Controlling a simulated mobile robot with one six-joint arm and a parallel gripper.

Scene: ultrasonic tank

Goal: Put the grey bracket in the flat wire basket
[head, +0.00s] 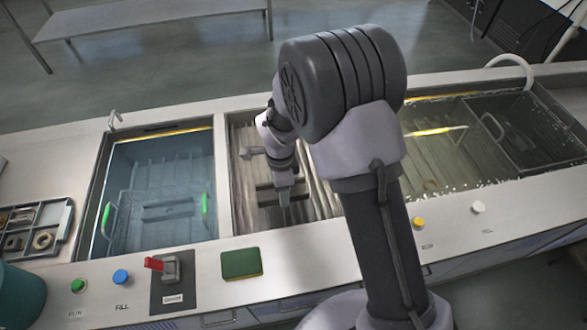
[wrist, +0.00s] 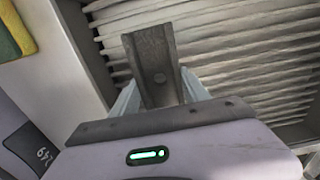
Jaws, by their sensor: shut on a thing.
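My gripper (head: 284,197) is over the ribbed middle basin, pointing down. In the wrist view its two pale fingers (wrist: 158,98) are shut on the grey bracket (wrist: 150,58), a channel-shaped piece with a round mark on its web. The bracket extends out beyond the fingers, with the ribbed surface behind it. A wire basket with green handles (head: 205,208) sits in the blue liquid of the left tank. Another, dark wire basket (head: 492,126) with a pale handle is in the right tank. I cannot tell for certain which is the flat one.
The ribbed basin (head: 243,135) lies between the tanks, with raised rims around it. A parts tray (head: 68,217) with rings stands at far left. A green sponge (head: 241,263), a red-handled switch (head: 154,264) and buttons are on the front ledge. My arm hides part of the right tank.

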